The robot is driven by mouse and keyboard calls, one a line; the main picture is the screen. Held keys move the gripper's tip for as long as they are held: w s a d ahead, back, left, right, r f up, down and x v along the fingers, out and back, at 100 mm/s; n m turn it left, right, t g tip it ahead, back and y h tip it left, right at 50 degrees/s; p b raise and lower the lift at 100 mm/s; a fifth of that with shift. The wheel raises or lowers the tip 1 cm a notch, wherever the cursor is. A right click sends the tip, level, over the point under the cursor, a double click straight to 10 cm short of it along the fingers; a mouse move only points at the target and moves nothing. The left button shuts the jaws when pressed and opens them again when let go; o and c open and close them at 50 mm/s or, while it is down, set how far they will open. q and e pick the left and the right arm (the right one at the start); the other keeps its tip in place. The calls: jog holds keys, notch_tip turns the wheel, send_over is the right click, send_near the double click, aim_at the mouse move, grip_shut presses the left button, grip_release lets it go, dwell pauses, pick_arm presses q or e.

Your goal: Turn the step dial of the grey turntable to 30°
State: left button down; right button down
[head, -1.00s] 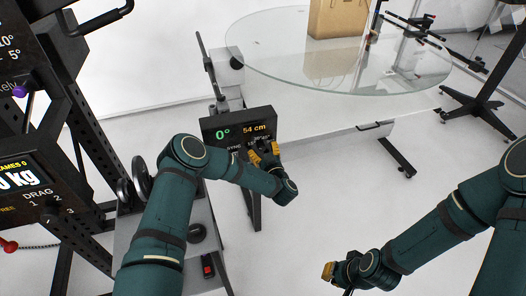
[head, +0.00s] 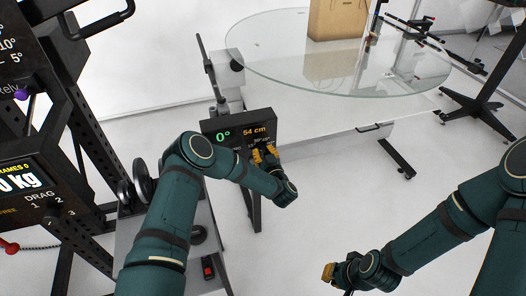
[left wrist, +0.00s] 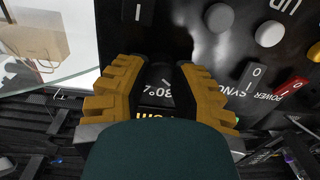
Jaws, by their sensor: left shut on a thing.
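The control box (head: 262,122) of the grey turntable shows "0°" and "54 cm" in the head view. Its black panel (left wrist: 175,22) with labels and knobs fills the upper part of the left wrist view. My left gripper (head: 265,153) is at the lower right of the box. In the left wrist view its yellow fingers (left wrist: 163,80) are shut on the step dial, which they mostly hide. A "30°" label shows upside down between the fingers; the dial's pointer is too unclear to read. My right gripper (head: 335,271) hangs over the floor, its jaws unclear.
The round glass top (head: 270,60) carries a brown paper bag (head: 337,20). On the panel, a grey round knob (left wrist: 219,17) and a red power switch (left wrist: 289,82) sit close to the fingers. A dark rack (head: 75,130) stands left; the floor at centre right is clear.

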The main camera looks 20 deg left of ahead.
pick_arm(q)
jog(key=m+p, duration=0.1)
jog(key=m, duration=0.2)
jog(key=shift+w+d+r, duration=0.1)
jog(key=shift+r, duration=0.1)
jog(key=shift+f+m, duration=0.1)
jog(key=shift+m, duration=2.2)
jog(key=c, duration=0.7)
grip_release()
jog(key=shift+f, duration=0.1)
jog(key=shift+s+d, duration=0.3)
jog(key=shift+s, duration=0.2)
jog(key=v, duration=1)
jog(key=shift+s+d, duration=0.1)
jog(key=shift+s, duration=0.3)
